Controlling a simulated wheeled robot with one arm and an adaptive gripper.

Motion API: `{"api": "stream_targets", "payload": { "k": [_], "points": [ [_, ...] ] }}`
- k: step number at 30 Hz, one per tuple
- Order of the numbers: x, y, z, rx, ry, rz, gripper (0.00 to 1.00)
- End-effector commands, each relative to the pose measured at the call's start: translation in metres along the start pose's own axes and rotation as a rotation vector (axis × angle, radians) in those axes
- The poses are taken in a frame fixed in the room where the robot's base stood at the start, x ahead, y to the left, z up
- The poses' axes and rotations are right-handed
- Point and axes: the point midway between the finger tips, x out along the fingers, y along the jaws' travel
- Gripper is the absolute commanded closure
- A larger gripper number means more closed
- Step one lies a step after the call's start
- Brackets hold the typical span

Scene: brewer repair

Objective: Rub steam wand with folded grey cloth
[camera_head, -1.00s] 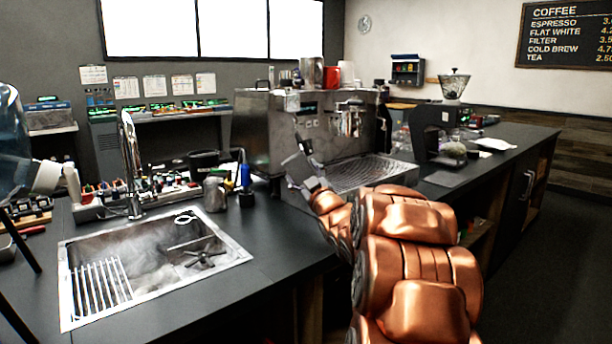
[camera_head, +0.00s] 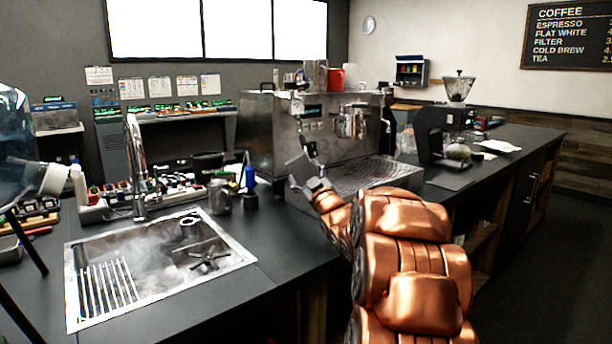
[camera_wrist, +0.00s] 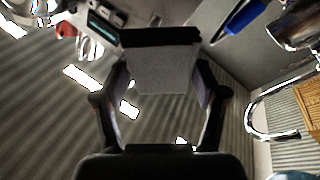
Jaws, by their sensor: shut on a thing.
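The folded grey cloth (camera_wrist: 165,70) is a flat grey square with a black edge, held between the two fingers of my gripper (camera_wrist: 163,88) in the wrist view. In the head view, the cloth (camera_head: 299,168) shows as a small grey piece at the end of my copper-coloured arm. My gripper (camera_head: 314,184) is in front of the left front of the espresso machine (camera_head: 290,135), above the counter. The steam wand cannot be made out clearly; a thin part near the machine's left front, just above the cloth, may be it. I cannot tell whether the cloth touches it.
The machine's drip tray (camera_head: 372,176) is right of my gripper. A grinder (camera_head: 436,133) stands further right. A sink (camera_head: 75,290) with a tap (camera_head: 136,160), a metal jug (camera_head: 219,196) and a blue-handled brush (camera_head: 249,180) are to the left. Bare counter lies between sink and machine.

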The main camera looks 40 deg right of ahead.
Motion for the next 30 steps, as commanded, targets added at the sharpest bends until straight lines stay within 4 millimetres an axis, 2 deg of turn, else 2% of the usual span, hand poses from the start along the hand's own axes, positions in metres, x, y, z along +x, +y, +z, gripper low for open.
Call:
{"api": "stream_targets", "payload": {
  "k": [30],
  "points": [
    [0.016, 0.0, 0.005, 0.0, 0.0, 0.0, 0.57]
  ]
}}
